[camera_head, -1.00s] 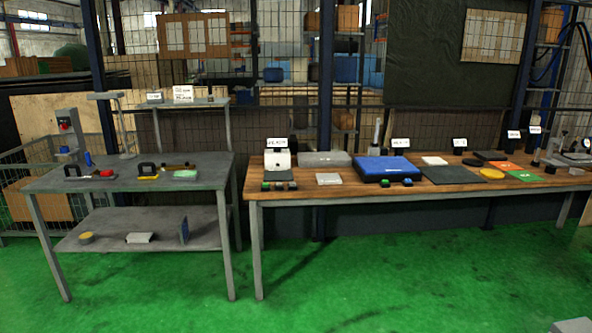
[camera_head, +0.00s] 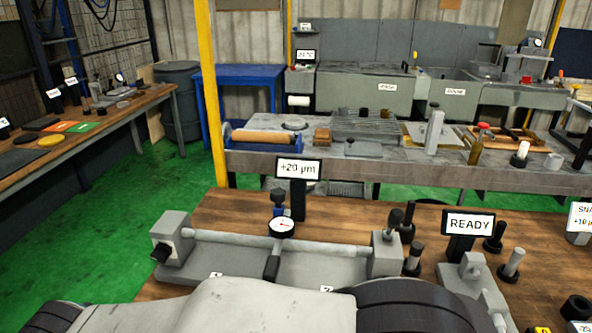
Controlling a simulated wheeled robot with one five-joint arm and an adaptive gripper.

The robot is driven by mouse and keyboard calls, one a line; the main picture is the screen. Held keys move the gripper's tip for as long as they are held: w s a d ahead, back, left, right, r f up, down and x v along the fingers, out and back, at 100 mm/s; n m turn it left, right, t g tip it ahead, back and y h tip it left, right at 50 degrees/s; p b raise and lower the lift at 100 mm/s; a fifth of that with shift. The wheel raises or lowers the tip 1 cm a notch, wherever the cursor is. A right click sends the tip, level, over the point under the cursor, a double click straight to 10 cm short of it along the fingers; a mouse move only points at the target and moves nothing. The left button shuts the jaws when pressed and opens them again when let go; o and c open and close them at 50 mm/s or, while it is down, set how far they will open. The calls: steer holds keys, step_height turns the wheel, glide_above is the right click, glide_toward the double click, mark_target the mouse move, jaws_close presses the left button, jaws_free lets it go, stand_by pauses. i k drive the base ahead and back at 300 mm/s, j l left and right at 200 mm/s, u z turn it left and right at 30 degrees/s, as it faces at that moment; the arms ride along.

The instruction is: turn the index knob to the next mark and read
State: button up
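A wooden bench (camera_head: 225,212) stands close in front of me. On it a grey fixture (camera_head: 205,268) holds a long light bar (camera_head: 275,242) between two end blocks. A round white dial gauge (camera_head: 282,227) with a red needle stands at the middle of the bar. Behind it a black-framed display (camera_head: 299,168) reads "+20 µm". Another display (camera_head: 470,223) on the right reads "READY". I cannot tell which part is the index knob. A large pale arm link and dark ribbed part, apparently mine, cover the near edge. My gripper is not in view.
Several dark and grey cylindrical pieces (camera_head: 511,264) stand at the bench's right. A sign (camera_head: 582,217) there is cut off, showing "+10". A yellow post (camera_head: 210,95) rises behind the bench. A long grey table (camera_head: 380,165) lies beyond. Green floor (camera_head: 95,230) is clear at left.

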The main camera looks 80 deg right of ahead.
mark_target(162, 253)
steer(key=l+z, duration=0.1)
steer(key=z, duration=2.4)
